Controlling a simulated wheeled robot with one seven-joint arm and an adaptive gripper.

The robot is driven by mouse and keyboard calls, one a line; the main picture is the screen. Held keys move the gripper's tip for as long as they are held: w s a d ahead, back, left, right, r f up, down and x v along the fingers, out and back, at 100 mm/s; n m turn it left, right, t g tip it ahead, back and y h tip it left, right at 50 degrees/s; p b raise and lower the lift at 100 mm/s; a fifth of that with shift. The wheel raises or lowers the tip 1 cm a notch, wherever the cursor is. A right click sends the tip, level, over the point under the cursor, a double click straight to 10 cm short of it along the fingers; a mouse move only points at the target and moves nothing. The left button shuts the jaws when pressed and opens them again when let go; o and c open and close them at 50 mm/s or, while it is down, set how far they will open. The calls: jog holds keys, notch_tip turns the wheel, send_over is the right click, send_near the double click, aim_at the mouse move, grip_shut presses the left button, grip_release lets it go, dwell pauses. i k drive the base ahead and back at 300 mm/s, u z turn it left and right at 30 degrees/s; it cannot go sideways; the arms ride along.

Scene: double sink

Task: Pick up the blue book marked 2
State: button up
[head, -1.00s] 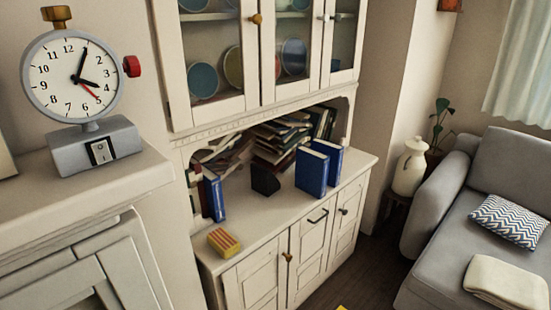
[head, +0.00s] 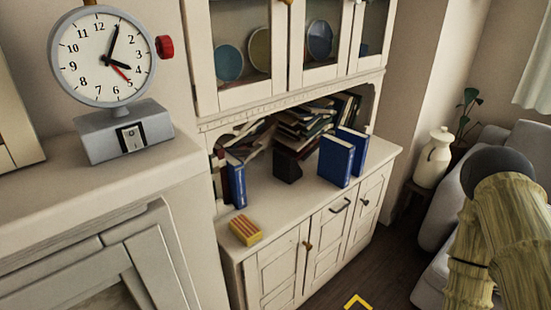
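Two blue books stand upright side by side on the cabinet counter, a front one (head: 335,161) and one behind it to the right (head: 357,146). A third blue book (head: 236,184) stands at the left end of the counter beside darker books. No number can be read on any of them, so I cannot tell which is marked 2. My gripper is not in view. A part of my arm in a yellowish wrinkled cover (head: 510,235) shows at the lower right, well apart from the books.
A white cabinet counter (head: 300,208) bears a yellow-and-red striped box (head: 246,230), a dark block (head: 287,167) and piled books (head: 305,125). A clock (head: 105,60) stands on the mantel at left. A grey sofa (head: 450,205) and white vase (head: 433,158) are right. Dark floor lies in front.

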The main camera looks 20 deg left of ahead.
aim_at(336, 154)
jog(key=u, duration=0.1)
jog(key=i, duration=0.95)
